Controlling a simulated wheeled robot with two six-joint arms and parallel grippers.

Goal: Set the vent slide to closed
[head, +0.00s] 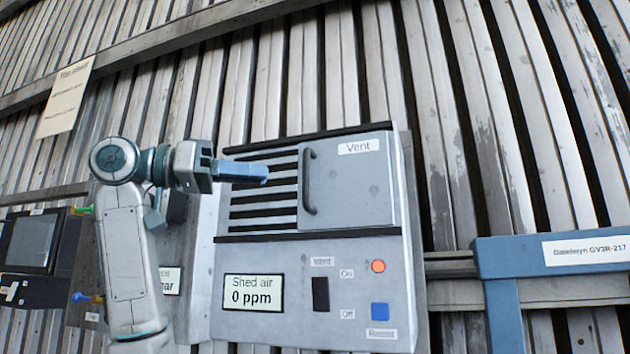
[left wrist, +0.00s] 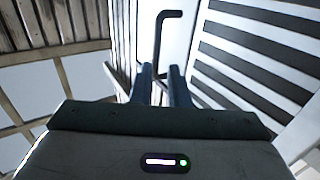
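The vent slide (head: 350,200) is a grey panel labelled "Vent" on the upper front of the housing. It covers the right part of the opening. Dark slots (head: 262,200) show uncovered to its left. Its dark upright bar handle (head: 308,181) is near its left edge. My left gripper (head: 267,173) is in front of the slots, left of the handle and apart from it. In the left wrist view its two fingers (left wrist: 162,85) stand apart with an empty gap, and the handle (left wrist: 159,45) shows beyond them. My right gripper is not in view.
Below the vent are a "Shed air 0 ppm" display (head: 252,293), a black switch (head: 320,294), an orange light (head: 378,266) and a blue button (head: 380,310). A blue frame (head: 500,258) stands at right. A dark monitor (head: 32,242) is at left.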

